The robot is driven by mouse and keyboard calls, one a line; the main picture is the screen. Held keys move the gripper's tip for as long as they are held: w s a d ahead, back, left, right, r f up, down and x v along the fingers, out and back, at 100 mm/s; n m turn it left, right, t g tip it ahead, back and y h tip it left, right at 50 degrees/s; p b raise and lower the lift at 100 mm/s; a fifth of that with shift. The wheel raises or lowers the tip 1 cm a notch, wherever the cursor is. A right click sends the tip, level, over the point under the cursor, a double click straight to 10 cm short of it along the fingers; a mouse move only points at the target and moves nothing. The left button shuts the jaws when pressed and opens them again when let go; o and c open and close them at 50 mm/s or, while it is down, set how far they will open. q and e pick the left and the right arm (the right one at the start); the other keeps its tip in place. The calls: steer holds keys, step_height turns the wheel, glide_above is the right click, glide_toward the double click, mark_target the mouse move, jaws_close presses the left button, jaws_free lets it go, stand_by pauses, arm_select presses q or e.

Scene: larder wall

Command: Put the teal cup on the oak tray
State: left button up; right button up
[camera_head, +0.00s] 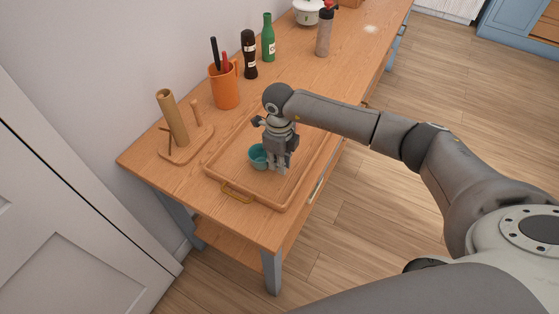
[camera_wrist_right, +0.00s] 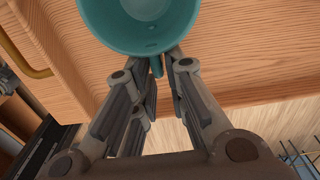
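The teal cup (camera_head: 257,157) is over the bare floor of the oak tray (camera_head: 213,161) and looks upright, apparently resting there. My right gripper (camera_head: 277,168) points down at the cup's right side, inside the tray's outline. In the right wrist view the cup (camera_wrist_right: 140,25) fills the top, with its thin handle toward my fingers. The right fingertips (camera_wrist_right: 165,75) stand a little apart on both sides of the handle, with a gap visible beside it. The tray's floor (camera_wrist_right: 235,60) shows behind. My left gripper is not in view.
A wooden stand (camera_head: 175,125) and an orange holder (camera_head: 225,88) with utensils stand behind the tray. A dark bottle (camera_head: 249,55), a green bottle (camera_head: 268,40) and a grinder (camera_head: 325,33) stand farther along the counter. The tray has a brass handle (camera_head: 237,193).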

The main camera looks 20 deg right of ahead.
steer(key=shift+o, duration=1)
steer(key=shift+r, duration=0.1)
steer(key=shift+r, duration=0.25)
step_height(320, 180, up, 12)
steer(key=b, duration=0.4)
steer(key=shift+f, duration=0.15)
steer(key=shift+f, duration=0.1)
